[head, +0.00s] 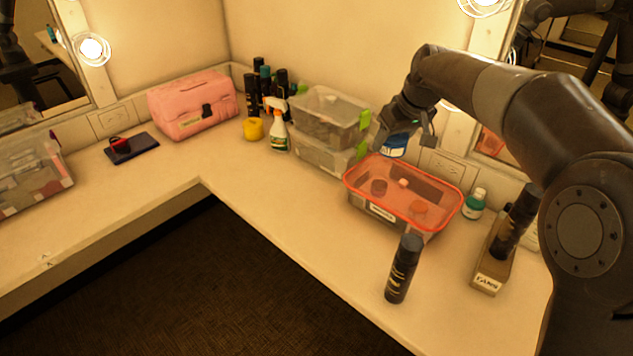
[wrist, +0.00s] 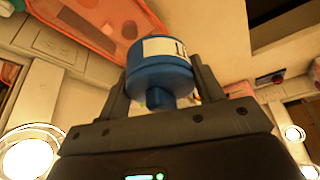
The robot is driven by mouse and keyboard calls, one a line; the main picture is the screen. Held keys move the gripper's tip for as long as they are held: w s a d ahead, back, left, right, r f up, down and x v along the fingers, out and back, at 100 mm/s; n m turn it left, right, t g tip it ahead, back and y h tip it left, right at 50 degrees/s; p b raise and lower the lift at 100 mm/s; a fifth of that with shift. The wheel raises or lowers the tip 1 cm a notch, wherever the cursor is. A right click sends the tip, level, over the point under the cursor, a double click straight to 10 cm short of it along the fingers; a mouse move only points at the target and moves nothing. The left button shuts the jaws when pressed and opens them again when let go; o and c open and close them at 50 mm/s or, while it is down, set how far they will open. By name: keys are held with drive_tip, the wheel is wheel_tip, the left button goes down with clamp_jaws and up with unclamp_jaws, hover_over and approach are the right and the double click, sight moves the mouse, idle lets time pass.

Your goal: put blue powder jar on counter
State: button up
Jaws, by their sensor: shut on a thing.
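The blue powder jar (head: 394,145) has a white label and is held by my gripper (head: 385,136), above the back edge of the red-lidded container. In the wrist view the jar (wrist: 160,68) sits between the two fingers of my gripper (wrist: 160,90), which are shut on it. The fingers cover part of its sides. The counter (head: 290,190) is a pale L-shaped top along the walls. The jar appears raised off the counter.
A clear container with a red lid (head: 405,190), stacked clear bins (head: 328,118), a spray bottle (head: 277,130), a black can (head: 403,268), a green bottle (head: 474,204) and a wooden box (head: 492,262) stand on the right counter.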

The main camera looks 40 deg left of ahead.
wheel_tip(320, 180, down, 20)
drive_tip(key=f, duration=0.1)
hover_over(336, 225)
drive_tip(key=d, duration=0.1)
drive_tip(key=f, duration=0.7)
drive_tip(key=shift+s+d, duration=0.1)
drive_tip(key=shift+s, duration=0.15)
drive_tip(key=shift+f, duration=1.95)
drive_tip(key=shift+f, duration=0.1)
drive_tip(key=o, duration=1.1)
drive_tip(key=v, duration=1.2)
drive_tip(key=shift+d, duration=0.15)
